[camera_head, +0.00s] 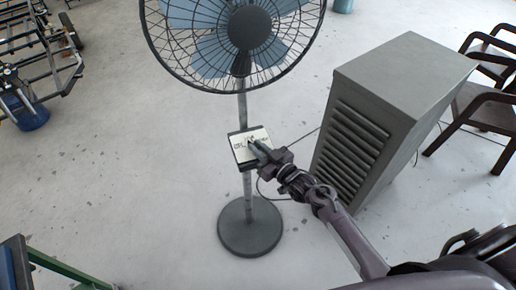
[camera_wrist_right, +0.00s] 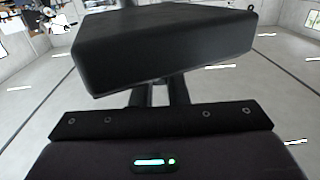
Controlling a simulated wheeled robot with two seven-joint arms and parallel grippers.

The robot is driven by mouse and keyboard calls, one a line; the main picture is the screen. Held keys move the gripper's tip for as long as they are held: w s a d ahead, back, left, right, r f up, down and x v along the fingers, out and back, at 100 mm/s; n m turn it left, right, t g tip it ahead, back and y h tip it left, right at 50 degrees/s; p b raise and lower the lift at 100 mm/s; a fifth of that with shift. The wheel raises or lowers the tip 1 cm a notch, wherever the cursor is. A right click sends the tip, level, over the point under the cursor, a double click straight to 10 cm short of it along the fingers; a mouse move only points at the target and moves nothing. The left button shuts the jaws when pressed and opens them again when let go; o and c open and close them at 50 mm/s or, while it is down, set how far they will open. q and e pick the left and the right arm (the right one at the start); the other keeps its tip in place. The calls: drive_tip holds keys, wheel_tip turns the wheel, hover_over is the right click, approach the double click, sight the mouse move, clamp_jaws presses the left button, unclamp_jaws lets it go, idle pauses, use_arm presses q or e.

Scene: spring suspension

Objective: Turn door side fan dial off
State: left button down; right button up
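The fan (camera_head: 249,27) stands on the floor with its round caged head at the top of the head view. Its control box (camera_head: 243,157) with a pale, marked face sits midway up the pole. My right gripper (camera_head: 256,149) reaches in from the lower right, and its tip overlaps the box's face near the middle. Whether it touches a dial cannot be told; the dial is hidden or too small. In the right wrist view a large black block (camera_wrist_right: 163,45) fills the space ahead and hides the fingertips. My left gripper is out of view.
The fan's round base (camera_head: 250,232) rests on the floor below the box. A grey louvred cabinet (camera_head: 420,80) stands to the right, with dark chairs (camera_head: 482,105) beyond. A thin cable lies behind the pole.

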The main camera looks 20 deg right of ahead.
drive_tip(key=o, duration=0.4)
drive_tip(key=b+v, duration=0.1)
drive_tip(key=v, duration=0.7)
drive_tip(key=shift+b, duration=0.3)
drive_tip(key=shift+w, duration=0.1)
